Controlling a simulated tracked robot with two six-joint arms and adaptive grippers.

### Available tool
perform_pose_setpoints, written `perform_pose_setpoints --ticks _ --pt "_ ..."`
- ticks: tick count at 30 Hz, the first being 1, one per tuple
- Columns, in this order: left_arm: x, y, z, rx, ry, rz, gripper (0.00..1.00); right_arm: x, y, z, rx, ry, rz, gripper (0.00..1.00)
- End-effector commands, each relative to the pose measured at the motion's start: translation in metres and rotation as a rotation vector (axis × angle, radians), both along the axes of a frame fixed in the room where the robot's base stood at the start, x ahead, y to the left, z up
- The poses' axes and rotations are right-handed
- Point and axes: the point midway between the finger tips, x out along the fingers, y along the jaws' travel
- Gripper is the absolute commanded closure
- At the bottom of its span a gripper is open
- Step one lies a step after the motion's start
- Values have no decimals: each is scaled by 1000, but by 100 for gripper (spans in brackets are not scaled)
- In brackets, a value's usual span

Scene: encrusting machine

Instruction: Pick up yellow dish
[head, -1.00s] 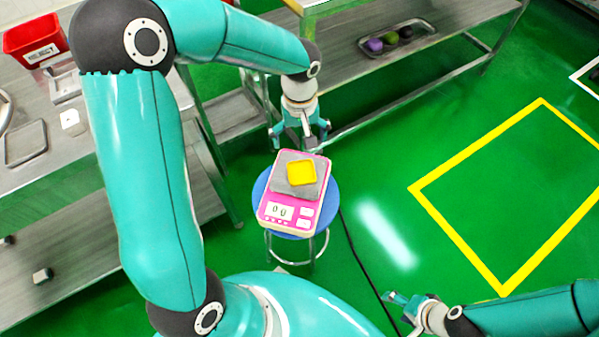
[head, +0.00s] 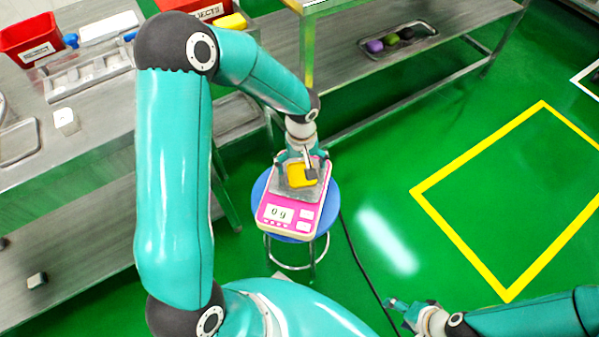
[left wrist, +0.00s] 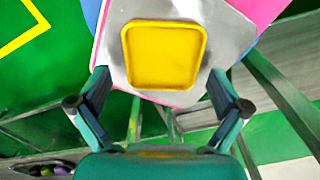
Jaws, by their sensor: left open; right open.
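The yellow dish (head: 302,176) is a small, shallow square dish with rounded corners. It lies on the metal plate of a pink scale (head: 288,213), which stands on a blue round stool (head: 262,190). My left gripper (head: 298,172) is open over the far part of the scale, and a finger partly covers the dish in the head view. In the left wrist view the dish (left wrist: 164,54) is whole and lies ahead of the open, empty fingers (left wrist: 158,104), touching neither. My right gripper (head: 397,306) is open and empty at the lower right, low and far from the stool.
A steel table at the left holds red bins (head: 32,38), trays and a small white block (head: 66,121). A steel bench behind carries a tray (head: 398,41) of purple, green and dark balls. A black cable (head: 358,255) runs on the floor; the yellow-outlined floor area is clear.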

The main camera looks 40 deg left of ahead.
Motion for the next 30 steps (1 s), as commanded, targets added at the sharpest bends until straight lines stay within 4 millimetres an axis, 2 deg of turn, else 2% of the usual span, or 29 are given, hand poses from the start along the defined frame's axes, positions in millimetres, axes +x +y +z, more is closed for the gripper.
perform_pose_setpoints --ticks 5,15,23,30 --pt "0 0 0 0 0 0 2 0 0 0 0 0 0 34" --pt "0 0 1 0 0 0 58 0 0 0 0 0 0 34" --pt "0 1 2 0 0 1 60 0 0 1 0 0 0 34" --pt "0 1 17 2 -2 0 60 0 0 4 0 0 0 34"
